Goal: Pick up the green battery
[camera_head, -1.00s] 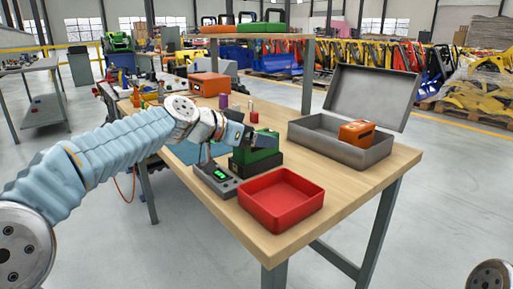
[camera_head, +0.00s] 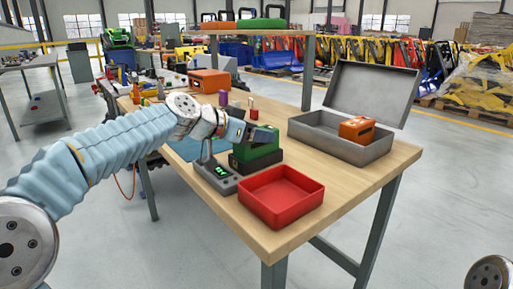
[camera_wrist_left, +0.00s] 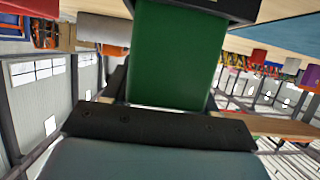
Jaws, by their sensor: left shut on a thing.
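The green battery (camera_head: 258,150) stands on a black base (camera_head: 254,164) on the wooden workbench, behind the red tray. My left gripper (camera_head: 262,136) reaches across the upper part of the battery from the left and is shut on it. In the left wrist view the battery's green body (camera_wrist_left: 175,55) fills the upper middle, directly before the dark gripper (camera_wrist_left: 160,125), with its black end at the top edge. I cannot tell whether the battery is clear of the base. My right gripper is not in view.
The red tray (camera_head: 281,221) lies at the bench's front edge. A grey device (camera_head: 216,178) with a lit green display stands left of it. An open grey metal case (camera_head: 340,150) holding an orange battery (camera_head: 357,128) stands to the right. A blue mat (camera_head: 203,150) lies behind the device.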

